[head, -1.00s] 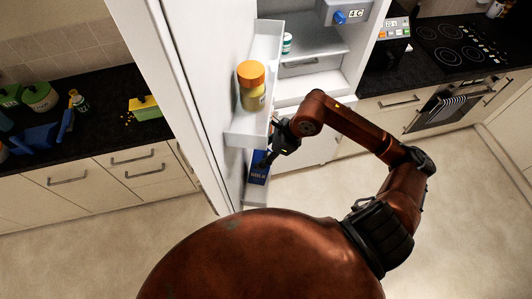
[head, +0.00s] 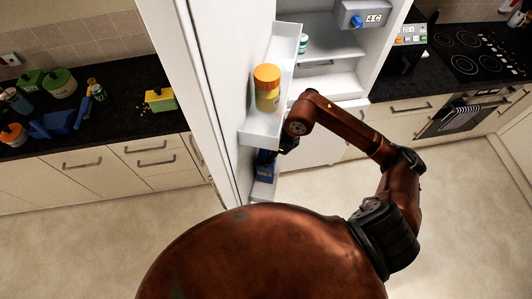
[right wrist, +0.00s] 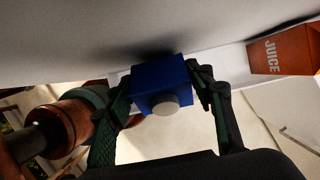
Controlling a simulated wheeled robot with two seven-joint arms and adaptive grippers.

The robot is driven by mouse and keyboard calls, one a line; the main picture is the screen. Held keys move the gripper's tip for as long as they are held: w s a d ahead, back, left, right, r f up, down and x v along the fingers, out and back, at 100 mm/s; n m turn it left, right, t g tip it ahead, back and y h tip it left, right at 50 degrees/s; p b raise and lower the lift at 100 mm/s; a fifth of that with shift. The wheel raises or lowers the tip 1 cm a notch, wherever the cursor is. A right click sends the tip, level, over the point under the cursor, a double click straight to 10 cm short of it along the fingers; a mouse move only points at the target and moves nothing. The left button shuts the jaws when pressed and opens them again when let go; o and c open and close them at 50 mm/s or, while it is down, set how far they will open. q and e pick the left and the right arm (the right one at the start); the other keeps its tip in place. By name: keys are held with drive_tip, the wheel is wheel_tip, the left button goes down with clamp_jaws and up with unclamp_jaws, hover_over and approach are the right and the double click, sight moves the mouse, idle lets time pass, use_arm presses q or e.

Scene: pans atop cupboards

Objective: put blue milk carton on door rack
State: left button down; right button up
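The blue milk carton (head: 265,170) is at the open fridge door, just below the upper door rack (head: 263,125) and over the lower door rack (head: 262,192). My right gripper (head: 284,147) is partly hidden by its own arm. In the right wrist view the carton (right wrist: 161,82) sits between the two fingers of the right gripper (right wrist: 162,90), which press close on both sides. Its pale round cap faces the camera. Whether its base touches the lower rack I cannot tell. My left gripper is not in view.
An orange-lidded jar (head: 267,88) stands in the upper rack. A juice carton (right wrist: 285,50) stands at the right in the wrist view, near the white rack. The fridge interior (head: 325,85) is open to the right. Counters with several items flank the fridge.

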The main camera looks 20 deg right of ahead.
drive_tip(key=o, duration=0.4)
drive_tip(key=shift+o, duration=0.2)
drive_tip(key=shift+r, duration=0.1)
drive_tip(key=shift+s+d+r, duration=0.1)
drive_tip(key=shift+d+r, duration=0.05)
drive_tip(key=shift+r, duration=0.15)
drive_tip(key=b+v, duration=0.1)
drive_tip(key=v, duration=0.3)
drive_tip(key=s+d+b, duration=0.4)
drive_tip(key=s+d, duration=0.3)
drive_tip(key=d, duration=0.2)
drive_tip(key=shift+d+b, duration=0.3)
drive_tip(key=shift+d, duration=0.05)
drive_tip(key=shift+s+r, duration=0.1)
drive_tip(key=shift+s, duration=0.05)
